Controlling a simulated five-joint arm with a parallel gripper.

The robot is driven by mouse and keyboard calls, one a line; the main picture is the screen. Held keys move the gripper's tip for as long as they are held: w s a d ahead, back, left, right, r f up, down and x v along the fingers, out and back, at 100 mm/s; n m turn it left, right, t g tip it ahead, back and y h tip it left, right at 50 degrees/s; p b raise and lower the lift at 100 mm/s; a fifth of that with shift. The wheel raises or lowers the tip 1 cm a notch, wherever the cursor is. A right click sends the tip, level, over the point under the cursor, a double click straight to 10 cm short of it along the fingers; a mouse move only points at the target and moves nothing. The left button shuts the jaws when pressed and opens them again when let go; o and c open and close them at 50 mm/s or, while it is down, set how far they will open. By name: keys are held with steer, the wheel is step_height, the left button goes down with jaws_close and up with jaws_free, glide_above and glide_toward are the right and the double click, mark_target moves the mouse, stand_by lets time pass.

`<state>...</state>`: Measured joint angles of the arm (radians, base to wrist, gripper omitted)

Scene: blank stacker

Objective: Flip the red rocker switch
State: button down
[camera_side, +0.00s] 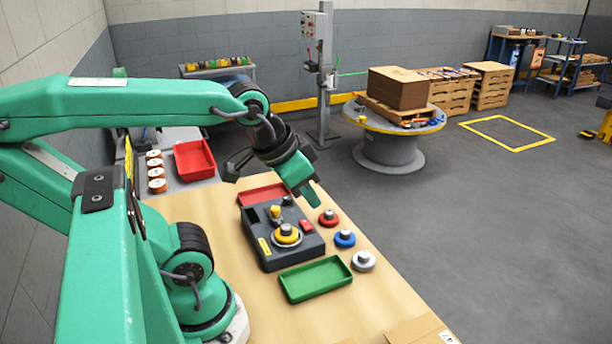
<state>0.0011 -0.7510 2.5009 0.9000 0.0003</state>
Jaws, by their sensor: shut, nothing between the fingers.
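The red rocker switch (307,227) is a small red piece on the right part of the top of a dark grey box (258,240). The box stands on the wooden bench and also carries a yellow ring with a grey knob (286,235) and a small yellow lever (275,212). My gripper (313,196) is shut and empty, pointing down over the back right of the box. Its tip shows above the red switch in the picture, apart from it. I cannot tell which way the switch is tipped.
A green tray (315,279) lies in front of the box, and a red tray (262,192) behind it. Red (328,218), blue (345,239) and grey (364,261) knobbed discs stand to the right. A cardboard piece (416,330) lies at the front. Bench left of the box is clear.

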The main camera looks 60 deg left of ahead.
steer(key=g, duration=0.6)
glide_above(304, 221)
step_height(304, 221, down, 5)
steer(key=shift+d+r, duration=0.1)
steer(key=shift+d, duration=0.05)
stand_by(0.5)
step_height(304, 221, down, 14)
steer(key=shift+f, duration=0.1)
stand_by(0.7)
